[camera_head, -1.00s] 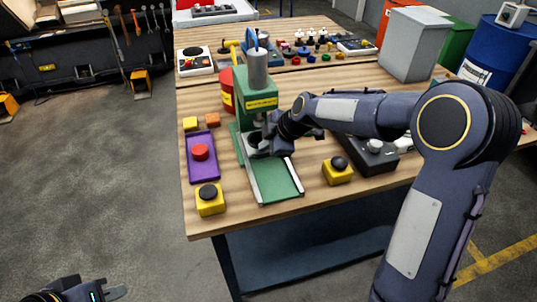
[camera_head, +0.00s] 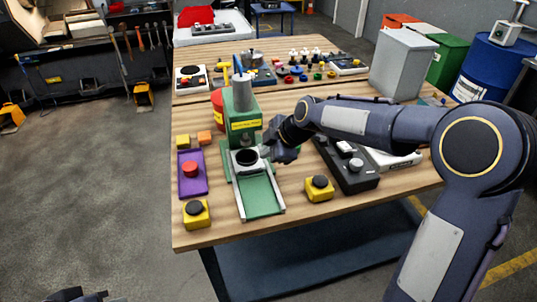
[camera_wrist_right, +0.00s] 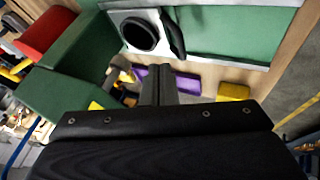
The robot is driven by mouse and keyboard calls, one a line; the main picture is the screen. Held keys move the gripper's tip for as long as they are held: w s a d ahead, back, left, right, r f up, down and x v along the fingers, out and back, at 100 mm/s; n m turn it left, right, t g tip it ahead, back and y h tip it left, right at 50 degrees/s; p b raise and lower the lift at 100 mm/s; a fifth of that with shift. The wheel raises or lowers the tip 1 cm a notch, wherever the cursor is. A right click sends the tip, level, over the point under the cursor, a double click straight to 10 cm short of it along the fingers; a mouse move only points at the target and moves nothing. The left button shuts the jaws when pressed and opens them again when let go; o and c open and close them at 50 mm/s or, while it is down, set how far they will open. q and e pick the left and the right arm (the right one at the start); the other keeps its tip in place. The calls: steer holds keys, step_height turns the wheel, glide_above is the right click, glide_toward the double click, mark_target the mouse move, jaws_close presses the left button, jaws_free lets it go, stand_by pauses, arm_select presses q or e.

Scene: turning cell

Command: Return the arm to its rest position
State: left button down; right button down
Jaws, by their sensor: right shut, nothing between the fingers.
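My right arm comes in from the right over the workbench (camera_head: 215,232). My right gripper (camera_head: 268,150) is shut and empty, just right of the green press (camera_head: 241,103) and close to its lower slide. In the wrist view its closed fingers (camera_wrist_right: 157,85) point toward the white block with the round black opening (camera_wrist_right: 140,35). That block (camera_head: 246,158) sits at the upper end of the green tray (camera_head: 262,198). I cannot tell whether the fingers touch the press. Only a dark sliver of my left gripper (camera_head: 82,295) shows at the bottom left; its fingers are not clear.
A purple base with a red button (camera_head: 191,168) and a yellow button box (camera_head: 196,214) lie left of the press. Another yellow button box (camera_head: 319,188) and a black control box (camera_head: 350,172) lie right, below my forearm. A grey bin (camera_head: 402,64) stands behind.

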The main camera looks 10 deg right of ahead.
steer(key=s+d+r+m, duration=0.4)
steer(key=s+d+m, duration=0.1)
steer(key=s, duration=0.4)
steer(key=s+d+f+m, duration=0.1)
steer(key=s+m, duration=0.6)
steer(key=s, duration=0.4)
steer(key=s+d+f+m+h, duration=0.1)
steer(key=s+m, duration=0.5)
steer(key=s, duration=0.6)
steer(key=shift+s+d+f+m, duration=0.3)
steer(key=shift+d+f+m, duration=0.1)
steer(key=shift+f, duration=0.35)
